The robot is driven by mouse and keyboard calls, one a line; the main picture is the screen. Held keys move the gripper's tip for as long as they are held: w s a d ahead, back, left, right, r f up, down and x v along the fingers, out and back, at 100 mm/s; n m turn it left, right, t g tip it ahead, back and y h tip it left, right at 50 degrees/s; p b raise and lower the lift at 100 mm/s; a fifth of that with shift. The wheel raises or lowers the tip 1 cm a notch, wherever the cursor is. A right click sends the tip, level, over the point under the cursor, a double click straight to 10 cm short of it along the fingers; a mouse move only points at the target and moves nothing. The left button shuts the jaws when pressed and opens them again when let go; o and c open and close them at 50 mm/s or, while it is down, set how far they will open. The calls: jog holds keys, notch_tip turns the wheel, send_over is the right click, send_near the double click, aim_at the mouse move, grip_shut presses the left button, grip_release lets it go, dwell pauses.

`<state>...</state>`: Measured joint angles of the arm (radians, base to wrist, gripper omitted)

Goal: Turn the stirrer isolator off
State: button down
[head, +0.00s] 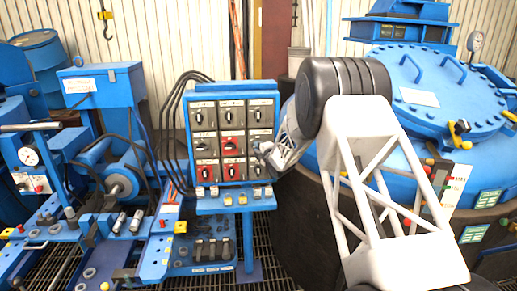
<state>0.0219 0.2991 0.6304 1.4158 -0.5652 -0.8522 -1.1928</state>
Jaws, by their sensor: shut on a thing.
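A blue panel (232,89) stands in the middle of the head view, with a grid of rotary isolators in three rows and three columns. Some isolator faces are grey and others red. Their labels are too small to read, so I cannot tell which is the stirrer isolator. My gripper (264,149) reaches in from the right to the right-hand isolator of the middle row (257,134). It is shut on that isolator's handle. The gripper hides the handle and part of the isolator face, so the handle's angle cannot be seen.
A large blue lidded vessel (440,95) fills the right side. A blue shelf (225,204) with small fittings juts out below the panel. Black cables (172,130) hang at the panel's left. Blue machinery (100,200) crowds the left.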

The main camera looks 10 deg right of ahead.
jog(key=c, duration=1.1)
grip_release()
jog(key=shift+v, duration=3.9)
